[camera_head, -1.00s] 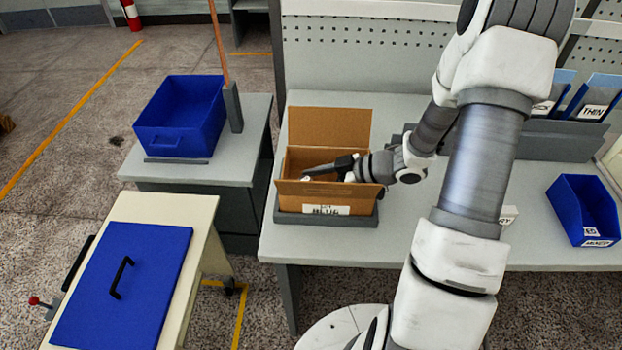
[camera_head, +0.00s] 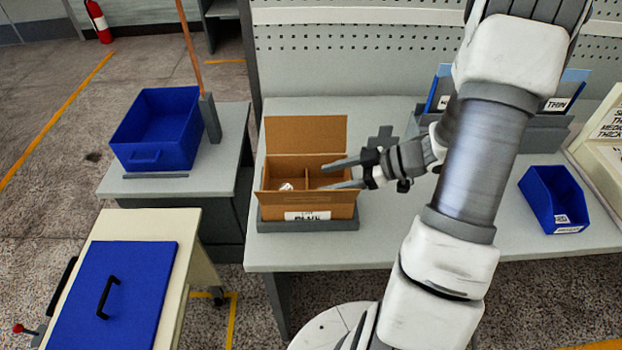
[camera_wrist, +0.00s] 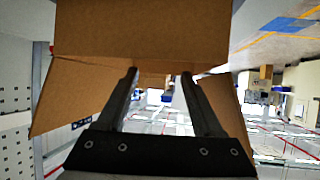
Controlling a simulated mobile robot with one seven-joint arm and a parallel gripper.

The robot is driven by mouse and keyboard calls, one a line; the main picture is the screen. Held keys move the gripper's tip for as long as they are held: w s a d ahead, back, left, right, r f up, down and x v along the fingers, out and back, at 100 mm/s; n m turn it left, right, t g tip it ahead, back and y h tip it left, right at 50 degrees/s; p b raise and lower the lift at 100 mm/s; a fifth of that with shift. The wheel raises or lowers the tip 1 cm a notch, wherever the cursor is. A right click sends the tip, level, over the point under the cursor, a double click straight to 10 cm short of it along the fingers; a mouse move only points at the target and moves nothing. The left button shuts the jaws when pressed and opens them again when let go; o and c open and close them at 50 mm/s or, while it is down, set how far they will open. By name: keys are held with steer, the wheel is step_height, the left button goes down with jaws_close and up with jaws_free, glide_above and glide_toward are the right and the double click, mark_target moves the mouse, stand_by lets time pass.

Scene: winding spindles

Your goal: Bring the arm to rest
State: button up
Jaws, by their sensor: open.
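My gripper (camera_head: 342,174) is open, its two fingers apart and pointing left over the right part of the open cardboard box (camera_head: 335,212). Nothing shows between the fingers. In the wrist view my gripper (camera_wrist: 160,75) has both fingers spread, with brown cardboard box flaps (camera_wrist: 150,30) close in front of and around them. I cannot tell whether a finger touches the cardboard. The box has an inner divider, and a small white thing (camera_head: 286,187) lies in its left compartment. My arm reaches in from the right of the head view.
The box stands on a grey base on the workbench (camera_head: 400,235). A blue bin (camera_head: 556,200) is at the right, and a rack with labelled slots (camera_head: 540,128) behind it. A blue bin (camera_head: 150,135) stands on the left table. A blue lid with a handle (camera_head: 120,285) is nearer.

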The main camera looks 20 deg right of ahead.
steer(key=shift+v, duration=0.85)
